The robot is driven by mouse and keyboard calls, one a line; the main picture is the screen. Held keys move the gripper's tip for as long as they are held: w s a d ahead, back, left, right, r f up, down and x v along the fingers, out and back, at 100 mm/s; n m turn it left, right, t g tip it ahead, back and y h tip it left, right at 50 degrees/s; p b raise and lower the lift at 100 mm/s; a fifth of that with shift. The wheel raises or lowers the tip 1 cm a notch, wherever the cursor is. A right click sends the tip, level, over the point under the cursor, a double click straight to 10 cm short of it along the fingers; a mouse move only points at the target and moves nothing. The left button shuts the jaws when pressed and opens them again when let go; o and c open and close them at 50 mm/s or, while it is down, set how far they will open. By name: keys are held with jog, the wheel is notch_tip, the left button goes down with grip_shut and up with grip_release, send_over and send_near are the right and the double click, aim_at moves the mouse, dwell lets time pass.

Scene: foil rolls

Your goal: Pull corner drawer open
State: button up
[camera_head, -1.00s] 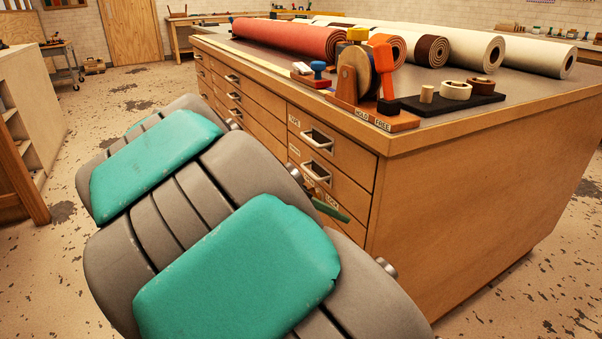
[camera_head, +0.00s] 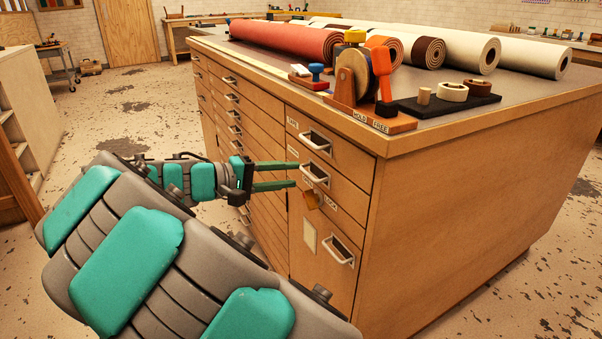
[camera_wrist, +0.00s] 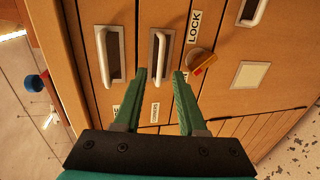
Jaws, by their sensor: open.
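The wooden cabinet (camera_head: 470,190) has a corner column with a top drawer (camera_head: 345,160), a second drawer (camera_head: 345,195) and a taller lower front (camera_head: 308,262), all shut. My gripper (camera_head: 296,174) is open and empty, its green fingers pointing at the second drawer's pale handle (camera_head: 314,175). In the wrist view that handle (camera_wrist: 157,60) lies ahead between the fingertips (camera_wrist: 160,75), and I cannot tell whether they reach around it. The top drawer's handle (camera_wrist: 113,55) is left of the fingers.
On the cabinet top (camera_head: 530,100) stand a wooden wheel device (camera_head: 352,75) marked HOLD and FREE, a black block (camera_head: 450,105) and several rolls. More drawers (camera_head: 232,130) run along the front to the left. The speckled floor is open there.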

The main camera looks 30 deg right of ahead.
jog(key=x, duration=0.4)
jog(key=shift+c, duration=0.3)
grip_shut()
dwell(1.1)
